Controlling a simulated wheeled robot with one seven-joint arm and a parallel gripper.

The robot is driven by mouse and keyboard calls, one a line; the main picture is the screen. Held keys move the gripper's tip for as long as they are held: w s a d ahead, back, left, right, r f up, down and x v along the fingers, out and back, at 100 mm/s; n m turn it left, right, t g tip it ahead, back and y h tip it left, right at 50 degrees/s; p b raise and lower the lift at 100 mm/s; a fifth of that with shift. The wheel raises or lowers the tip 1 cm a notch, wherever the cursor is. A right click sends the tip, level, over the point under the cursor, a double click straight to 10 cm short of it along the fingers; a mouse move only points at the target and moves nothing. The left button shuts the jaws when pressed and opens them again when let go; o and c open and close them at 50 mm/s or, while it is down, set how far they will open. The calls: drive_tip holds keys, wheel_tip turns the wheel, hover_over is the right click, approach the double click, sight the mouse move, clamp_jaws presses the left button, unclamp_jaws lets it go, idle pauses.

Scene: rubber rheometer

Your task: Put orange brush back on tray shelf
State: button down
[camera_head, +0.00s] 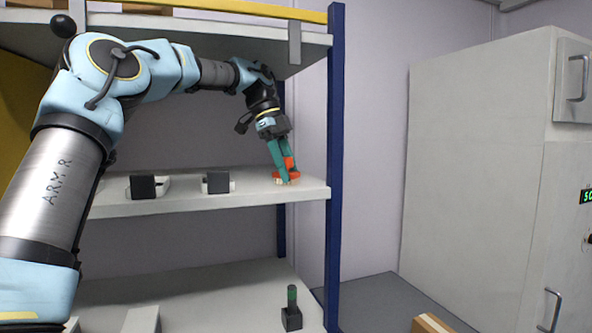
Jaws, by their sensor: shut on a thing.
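My gripper (285,178) is at the right end of the middle shelf (255,194), pointing down. Its green fingers are shut on the orange brush (290,164), which shows between and beside them. The lower part of the brush is at the shelf surface near the front edge. I cannot tell whether it rests on the shelf or hangs just above it. The fingers hide part of the brush. No separate tray can be made out under it.
Two black blocks with pale parts, one on the left (143,187) and one in the middle (216,182), stand on the same shelf. A blue post (335,130) rises close right of my gripper. A dark holder with a green-topped item (291,312) stands on the lower shelf. A large grey cabinet (470,170) is at right.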

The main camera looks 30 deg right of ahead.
drive_tip(key=shift+w+f, duration=0.1)
drive_tip(key=shift+f, duration=0.05)
drive_tip(key=shift+c, duration=1.7)
unclamp_jaws()
drive_tip(key=shift+w+a+r+b, duration=0.1)
drive_tip(key=shift+w+r+b, duration=0.05)
drive_tip(key=shift+r+b, duration=0.25)
drive_tip(key=w+a, duration=0.2)
drive_tip(key=w, duration=0.1)
drive_tip(key=w+a, duration=0.4)
drive_tip(key=w, duration=0.1)
drive_tip(key=shift+w+a+r+b, duration=0.25)
drive_tip(key=shift+w+a+b, duration=0.05)
drive_tip(key=shift+a+b, duration=0.1)
drive_tip(key=shift+w+a, duration=0.4)
drive_tip(key=shift+w, duration=0.05)
